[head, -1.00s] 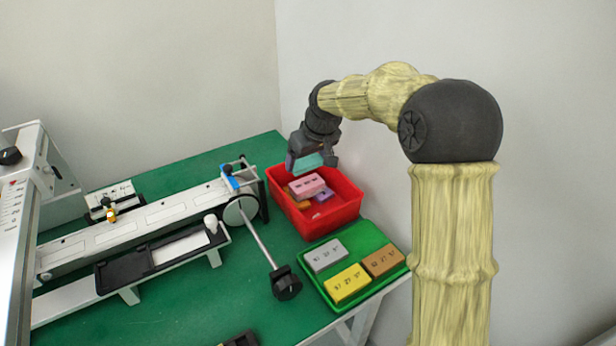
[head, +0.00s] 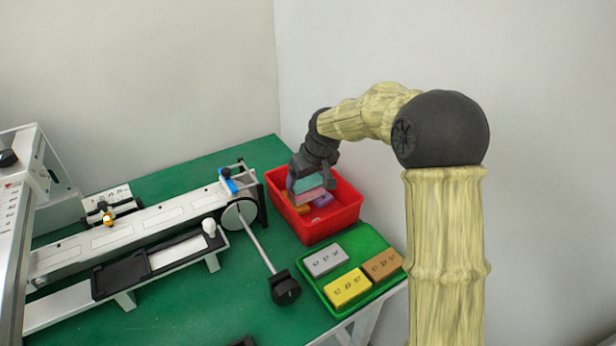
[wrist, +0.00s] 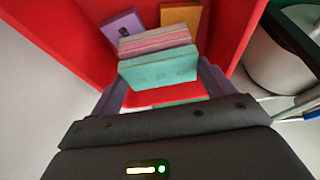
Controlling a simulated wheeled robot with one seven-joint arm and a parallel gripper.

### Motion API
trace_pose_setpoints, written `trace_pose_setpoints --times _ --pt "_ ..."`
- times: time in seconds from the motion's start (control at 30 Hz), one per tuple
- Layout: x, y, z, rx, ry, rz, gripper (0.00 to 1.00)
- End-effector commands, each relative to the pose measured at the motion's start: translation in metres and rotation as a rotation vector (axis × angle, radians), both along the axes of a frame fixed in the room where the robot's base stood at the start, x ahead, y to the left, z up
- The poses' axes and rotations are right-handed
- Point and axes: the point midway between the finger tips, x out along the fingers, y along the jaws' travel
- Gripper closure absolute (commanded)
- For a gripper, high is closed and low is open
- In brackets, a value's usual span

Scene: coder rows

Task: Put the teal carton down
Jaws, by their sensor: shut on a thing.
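The teal carton (head: 309,184) is between the fingers of my gripper (head: 305,192), in the red bin. It also shows in the wrist view (wrist: 158,70), with my gripper (wrist: 165,84) shut on it. A pink carton (head: 313,195) lies right beside it; in the wrist view the pink carton (wrist: 155,40) is just beyond the teal one. I cannot tell whether the two touch, or whether the teal carton rests on the bin floor. The red bin (head: 336,224) stands at the back right of the green table.
A purple carton (wrist: 123,27) and an orange carton (wrist: 181,15) lie in the bin. A green tray (head: 370,239) in front holds grey (head: 325,260), yellow (head: 348,287) and brown (head: 383,264) cartons. A white conveyor-like machine (head: 150,222) fills the left, its black-knobbed handle (head: 285,288) near the tray.

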Motion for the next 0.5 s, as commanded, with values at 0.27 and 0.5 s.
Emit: trace_pose_setpoints --times 0.27,0.5 --pt "-0.0001 -0.0001 -0.0069 -0.001 0.001 0.000 0.44" --pt "0.0000 -0.0002 -0.0099 0.000 0.000 0.000 0.06"
